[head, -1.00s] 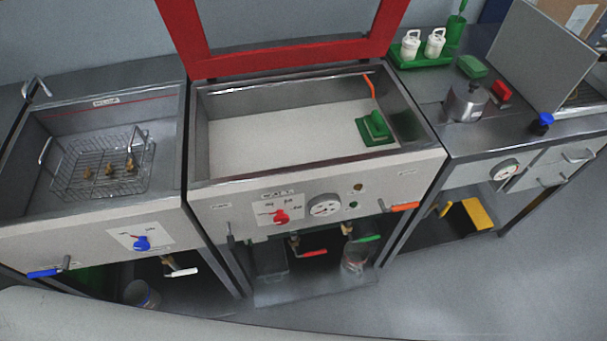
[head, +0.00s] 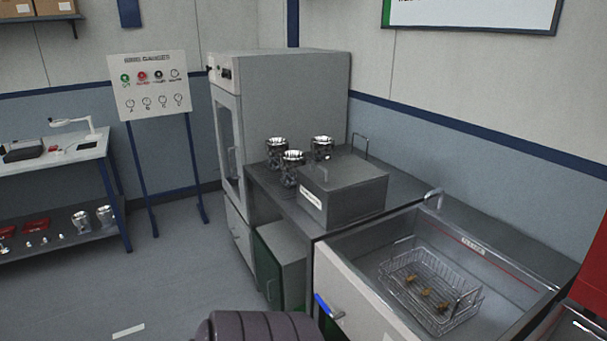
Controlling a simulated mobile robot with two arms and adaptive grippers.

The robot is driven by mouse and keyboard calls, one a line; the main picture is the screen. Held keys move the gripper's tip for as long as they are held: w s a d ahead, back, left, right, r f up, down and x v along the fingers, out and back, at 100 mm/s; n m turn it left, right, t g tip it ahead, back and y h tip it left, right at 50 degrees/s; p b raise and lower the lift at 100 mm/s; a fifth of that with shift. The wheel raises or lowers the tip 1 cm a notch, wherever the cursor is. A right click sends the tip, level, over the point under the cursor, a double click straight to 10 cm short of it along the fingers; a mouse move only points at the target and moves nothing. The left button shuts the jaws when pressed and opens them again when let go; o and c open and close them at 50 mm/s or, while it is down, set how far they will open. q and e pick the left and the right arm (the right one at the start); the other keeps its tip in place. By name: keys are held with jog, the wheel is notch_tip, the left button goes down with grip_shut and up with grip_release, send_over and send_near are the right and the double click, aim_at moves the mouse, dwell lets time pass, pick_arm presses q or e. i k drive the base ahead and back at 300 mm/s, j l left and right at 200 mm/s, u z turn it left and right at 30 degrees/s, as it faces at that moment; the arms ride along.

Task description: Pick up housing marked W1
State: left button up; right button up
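Three shiny metal housings stand upright on the grey bench beside the tall cabinet: one at the left (head: 276,153), one in front (head: 291,168) and one at the back right (head: 322,148). Two similar metal cylinders, (head: 81,222) and (head: 105,215), stand on the lower shelf at the far left. No W1 marking is readable on any of them at this distance. Neither of my grippers is in view.
A grey box (head: 345,190) stands on the bench right of the housings. A tall cabinet (head: 285,105) stands behind-left. A sink (head: 365,258) holding a wire basket (head: 447,312) is at right. Open floor (head: 175,265) lies left of the bench.

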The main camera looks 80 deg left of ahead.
aim_at(290, 161)
jog(key=j+u, duration=0.15)
jog(key=u, duration=2.35)
jog(key=z, duration=0.4)
jog(key=i+j+z, duration=0.4)
jog(key=j, duration=0.15)
jog(key=j+z, duration=0.25)
jog(key=i+j+z, duration=0.2)
jog(key=j, duration=0.2)
